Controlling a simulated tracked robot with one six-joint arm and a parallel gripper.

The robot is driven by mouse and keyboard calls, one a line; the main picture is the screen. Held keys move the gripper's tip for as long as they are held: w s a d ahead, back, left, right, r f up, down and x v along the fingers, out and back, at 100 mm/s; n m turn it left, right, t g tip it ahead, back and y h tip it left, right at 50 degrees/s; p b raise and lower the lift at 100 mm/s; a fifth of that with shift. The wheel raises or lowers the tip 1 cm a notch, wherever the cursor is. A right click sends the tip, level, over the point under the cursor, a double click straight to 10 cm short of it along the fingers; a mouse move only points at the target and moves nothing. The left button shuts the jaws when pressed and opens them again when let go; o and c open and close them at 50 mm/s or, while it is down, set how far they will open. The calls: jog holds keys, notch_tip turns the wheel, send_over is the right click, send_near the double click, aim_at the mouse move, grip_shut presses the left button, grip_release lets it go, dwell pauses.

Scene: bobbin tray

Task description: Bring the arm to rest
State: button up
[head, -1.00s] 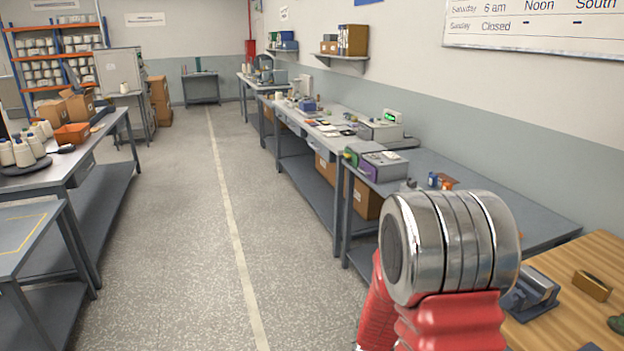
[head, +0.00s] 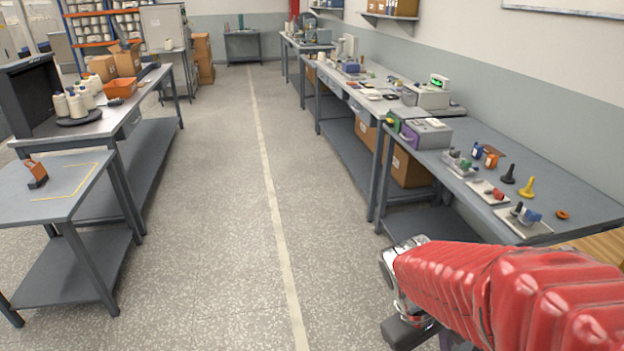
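My arm crosses the lower right of the head view. Its red ribbed sleeve (head: 470,275) runs left to a shiny metal joint (head: 402,268). A dark grey part (head: 408,332) hangs below the joint at the bottom edge, with a bit of purple beside it. I cannot tell whether the dark part belongs to my gripper. No fingertips show, so I cannot see whether the gripper is open, shut or holding anything. The arm is in front of the near end of the right bench, and overlaps it in the picture.
The right bench (head: 560,185) carries grey and purple boxes, small trays, and a black and a yellow peg. At the left, a small table (head: 60,215) has an orange and black item (head: 36,174). Behind it, a long bench holds thread cones (head: 75,104). The aisle between is clear floor.

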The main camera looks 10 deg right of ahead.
jog(key=a+r+m+t+y, duration=0.3)
jog(key=a+r+t, duration=0.4)
jog(key=a+r, duration=0.3)
notch_tip(320, 180, up, 4)
jog(key=shift+w+a+f, duration=0.1)
jog(key=shift+w+a, duration=0.2)
